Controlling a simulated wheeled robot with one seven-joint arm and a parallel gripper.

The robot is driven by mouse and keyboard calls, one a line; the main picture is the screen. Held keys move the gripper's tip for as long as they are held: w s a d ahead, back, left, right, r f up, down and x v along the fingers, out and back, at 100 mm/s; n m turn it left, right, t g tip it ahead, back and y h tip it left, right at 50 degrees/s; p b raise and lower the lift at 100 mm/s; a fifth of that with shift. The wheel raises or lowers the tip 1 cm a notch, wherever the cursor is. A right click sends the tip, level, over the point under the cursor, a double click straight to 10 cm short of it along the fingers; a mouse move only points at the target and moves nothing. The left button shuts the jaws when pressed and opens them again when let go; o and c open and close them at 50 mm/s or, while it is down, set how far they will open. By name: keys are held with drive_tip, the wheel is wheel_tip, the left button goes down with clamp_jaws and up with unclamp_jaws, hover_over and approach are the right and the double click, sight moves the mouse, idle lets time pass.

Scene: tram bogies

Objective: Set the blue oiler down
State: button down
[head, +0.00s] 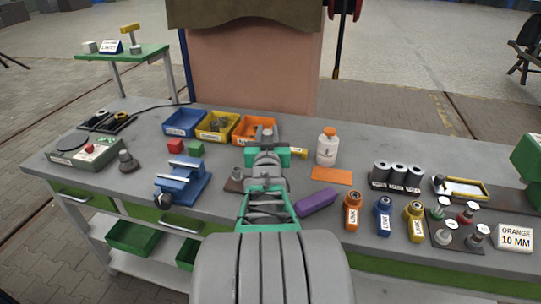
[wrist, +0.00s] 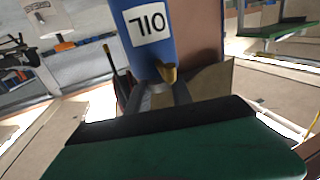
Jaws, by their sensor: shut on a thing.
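The blue oiler (wrist: 150,40) fills the upper middle of the wrist view. It has a white label reading OIL, upside down in that picture, and a small brass-coloured part (wrist: 169,73) at its lower end. My gripper (wrist: 166,94) is shut on the oiler at that end. In the head view my gripper (head: 267,155) is over the middle of the workbench (head: 225,192), and my arm and wrist hide the oiler there. Whether the oiler touches anything cannot be told.
Blue, yellow and orange bins (head: 181,123) stand behind. A white bottle (head: 327,150), an orange mat (head: 331,176) and a purple block (head: 315,202) lie to the right. A blue fixture (head: 182,182) is left.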

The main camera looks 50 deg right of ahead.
drive_tip(key=w+d+f+b, duration=0.3)
drive_tip(key=d+f+b, duration=0.2)
drive_tip(key=f, duration=0.5)
drive_tip(key=shift+w+d+f, duration=0.15)
drive_tip(key=shift+w+d, duration=0.1)
drive_tip(key=shift+d, duration=0.85)
drive_tip(key=shift+f, duration=0.15)
drive_tip(key=c, duration=1.1)
unclamp_jaws()
drive_tip(key=b+v, duration=0.1)
drive_tip(key=v, duration=1.1)
drive_tip(key=shift+s, duration=0.1)
